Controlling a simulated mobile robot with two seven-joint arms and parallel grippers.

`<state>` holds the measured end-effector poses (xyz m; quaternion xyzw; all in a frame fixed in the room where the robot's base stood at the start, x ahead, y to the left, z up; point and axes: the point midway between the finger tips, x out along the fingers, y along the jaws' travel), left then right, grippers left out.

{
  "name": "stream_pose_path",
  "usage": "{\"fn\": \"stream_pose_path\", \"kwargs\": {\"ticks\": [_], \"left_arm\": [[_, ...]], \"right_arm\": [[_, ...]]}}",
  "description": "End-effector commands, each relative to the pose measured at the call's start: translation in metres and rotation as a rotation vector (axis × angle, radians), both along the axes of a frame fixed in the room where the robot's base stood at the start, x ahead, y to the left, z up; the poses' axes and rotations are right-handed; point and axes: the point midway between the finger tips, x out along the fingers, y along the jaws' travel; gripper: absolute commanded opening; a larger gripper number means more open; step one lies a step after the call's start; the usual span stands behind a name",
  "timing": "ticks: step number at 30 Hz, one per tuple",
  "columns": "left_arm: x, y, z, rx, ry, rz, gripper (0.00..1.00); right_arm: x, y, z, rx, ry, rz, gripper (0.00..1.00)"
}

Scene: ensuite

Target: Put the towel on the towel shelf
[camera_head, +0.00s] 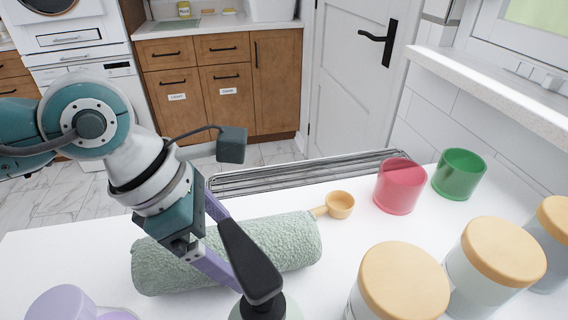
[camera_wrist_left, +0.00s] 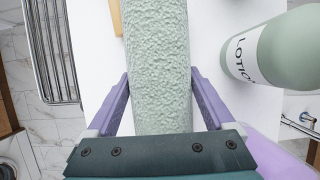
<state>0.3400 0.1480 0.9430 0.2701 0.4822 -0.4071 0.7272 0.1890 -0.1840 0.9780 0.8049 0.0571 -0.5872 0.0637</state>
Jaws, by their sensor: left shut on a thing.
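The towel (camera_head: 285,240) is a pale green, textured roll lying on the white counter in the head view. In the left wrist view the towel (camera_wrist_left: 158,50) runs up the middle of the picture. My left gripper (camera_head: 214,240) reaches down over the towel, with a purple finger on each side. In the left wrist view the left gripper (camera_wrist_left: 160,92) is closed across the roll's width. A chrome barred rack (camera_head: 300,173), which looks like the towel shelf, lies along the counter's far edge; it also shows in the left wrist view (camera_wrist_left: 50,50). My right gripper is not in view.
A lotion bottle (camera_wrist_left: 270,48) with a black pump (camera_head: 250,262) stands close beside the towel. A wooden scoop (camera_head: 340,205) lies by its far end. Red (camera_head: 400,187) and green (camera_head: 459,175) cups and lidded jars (camera_head: 402,285) stand right. A purple item (camera_head: 62,303) is front left.

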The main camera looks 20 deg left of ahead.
Motion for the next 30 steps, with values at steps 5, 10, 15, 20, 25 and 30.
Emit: {"fn": "stream_pose_path", "kwargs": {"ticks": [5, 10, 15, 20, 25, 30], "left_arm": [[0.001, 0.0, 0.001, -0.001, -0.002, -0.001, 0.19], [0.0, 0.0, -0.002, 0.0, -0.002, -0.001, 0.93], [0.0, 0.0, -0.002, 0.0, -0.001, 0.0, 1.0], [0.0, 0.0, 0.001, -0.001, -0.001, 0.0, 1.0], [-0.003, 0.007, 0.019, 0.0, -0.004, 0.0, 1.0], [-0.011, 0.02, 0.055, 0.003, -0.005, -0.001, 1.0]], "right_arm": [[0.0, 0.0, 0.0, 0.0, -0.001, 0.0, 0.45], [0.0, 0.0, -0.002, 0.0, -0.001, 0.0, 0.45], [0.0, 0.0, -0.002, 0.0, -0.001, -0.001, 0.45], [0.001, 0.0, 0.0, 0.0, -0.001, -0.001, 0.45], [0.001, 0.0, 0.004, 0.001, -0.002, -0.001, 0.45], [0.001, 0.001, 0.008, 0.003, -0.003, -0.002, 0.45]]}}
